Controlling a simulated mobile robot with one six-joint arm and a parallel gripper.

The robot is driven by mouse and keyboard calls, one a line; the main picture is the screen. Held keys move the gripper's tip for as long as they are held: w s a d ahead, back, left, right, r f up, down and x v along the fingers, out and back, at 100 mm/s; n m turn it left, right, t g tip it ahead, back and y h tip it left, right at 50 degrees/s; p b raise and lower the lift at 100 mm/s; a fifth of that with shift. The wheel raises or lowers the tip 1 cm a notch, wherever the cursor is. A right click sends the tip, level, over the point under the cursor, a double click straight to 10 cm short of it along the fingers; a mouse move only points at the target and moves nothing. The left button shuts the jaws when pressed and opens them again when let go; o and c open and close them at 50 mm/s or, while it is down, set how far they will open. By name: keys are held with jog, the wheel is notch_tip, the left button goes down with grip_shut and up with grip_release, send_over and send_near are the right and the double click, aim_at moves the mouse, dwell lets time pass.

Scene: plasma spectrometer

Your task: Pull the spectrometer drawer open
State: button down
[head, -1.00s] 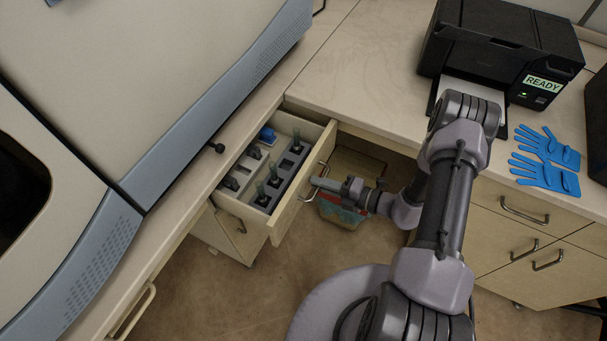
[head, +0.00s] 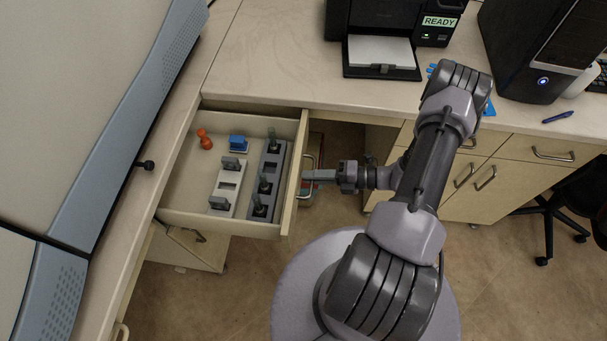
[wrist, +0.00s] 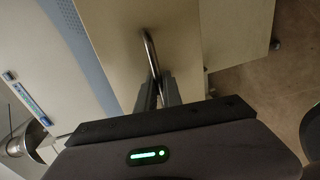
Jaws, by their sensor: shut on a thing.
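The spectrometer drawer (head: 292,178) stands well open under the bench that carries the large grey and blue spectrometer (head: 125,95). Its wooden front faces right in the head view. My gripper (head: 308,176) is at this front, shut on the metal drawer handle. In the wrist view the handle (wrist: 151,50) runs into my gripper (wrist: 158,92) between its two fingers. Inside the drawer are a dark grey rack (head: 267,182) and a light rack (head: 228,186), both with upright parts, a blue item (head: 238,144) and an orange item (head: 205,140).
A black printer (head: 385,40) marked READY and a black computer tower (head: 535,50) stand on the back bench. Closed cabinet drawers (head: 555,153) lie to the right. A black chair (head: 565,195) stands at far right. Open floor (head: 510,290) lies at lower right.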

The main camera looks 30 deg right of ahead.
jog(key=shift+s+d, duration=0.15)
jog(key=shift+d, duration=0.05)
dwell(0.3)
jog(key=c, duration=1.8)
grip_release()
jog(key=p+v, duration=0.3)
jog(key=v, duration=1.4)
jog(key=shift+s+d+r, duration=0.1)
jog(key=shift+d, duration=0.1)
